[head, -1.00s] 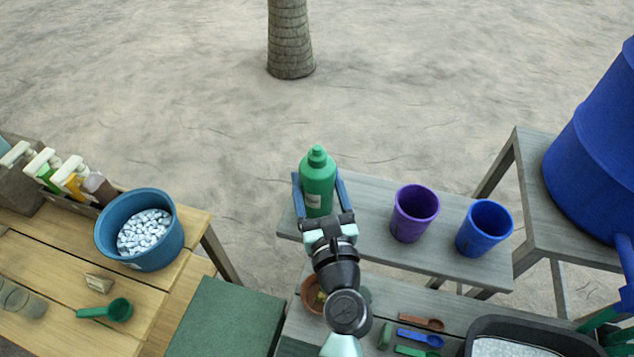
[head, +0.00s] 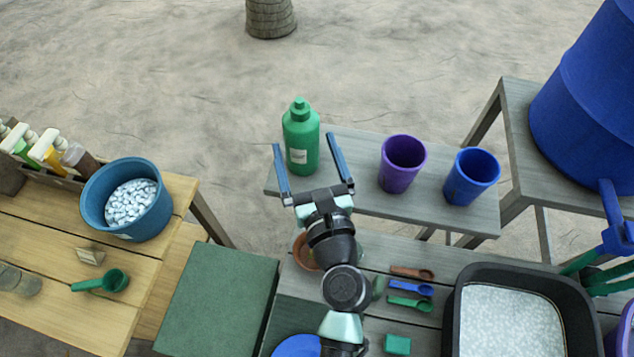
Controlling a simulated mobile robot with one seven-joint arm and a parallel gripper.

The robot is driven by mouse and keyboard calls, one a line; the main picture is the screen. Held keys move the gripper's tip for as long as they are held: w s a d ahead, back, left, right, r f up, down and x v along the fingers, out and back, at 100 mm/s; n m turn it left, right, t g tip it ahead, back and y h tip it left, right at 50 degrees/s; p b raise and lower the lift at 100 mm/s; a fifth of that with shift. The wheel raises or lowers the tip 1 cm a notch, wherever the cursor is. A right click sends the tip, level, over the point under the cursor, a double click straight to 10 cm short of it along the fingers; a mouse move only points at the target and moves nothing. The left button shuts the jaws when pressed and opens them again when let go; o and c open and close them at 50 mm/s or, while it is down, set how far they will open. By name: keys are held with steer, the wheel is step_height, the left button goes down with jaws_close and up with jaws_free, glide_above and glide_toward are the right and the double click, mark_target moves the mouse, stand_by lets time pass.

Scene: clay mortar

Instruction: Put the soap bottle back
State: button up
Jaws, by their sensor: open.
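The green soap bottle (head: 301,140) stands upright at the left end of the narrow grey shelf (head: 350,190), with a pale label on its front. My gripper (head: 307,153) is open, its two blue fingers spread wide. The fingers sit in front of the bottle, on either side of it in the picture, and a gap shows between the bottle and the gripper's palm. Nothing is held in the gripper.
A purple cup (head: 402,164) and a blue cup (head: 471,177) stand on the shelf right of the bottle. A grey table with small spoons (head: 411,288) and a black tray (head: 452,310) is nearer. A blue bucket (head: 155,222) of white pieces stands left. A large blue barrel (head: 590,110) is right.

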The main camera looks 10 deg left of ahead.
steer(key=b+v, duration=0.2)
steer(key=v, duration=0.6)
steer(key=shift+s, duration=0.25)
steer(key=shift+d, duration=0.15)
steer(key=w+r+n+t+h, duration=0.15)
steer(key=w+r+n, duration=0.25)
steer(key=r+n, duration=0.6)
steer(key=w+r+n+t+y, duration=0.1)
steer(key=w+r+n+t, duration=0.2)
steer(key=r+n, duration=0.6)
steer(key=s+d+r+n+t+h, duration=0.2)
steer(key=r+n, duration=0.2)
steer(key=r, duration=0.5)
steer(key=s+d+r+n+t+h, duration=0.2)
steer(key=s+r+n+h, duration=0.1)
steer(key=r, duration=0.6)
steer(key=s+d+r+n+t+h, duration=0.2)
steer(key=s+r+n+t+h, duration=0.1)
steer(key=r, duration=0.6)
steer(key=shift+s+r+n, duration=0.2)
steer(key=shift+r+n, duration=0.15)
steer(key=shift+n, duration=0.45)
steer(key=shift+d, duration=0.1)
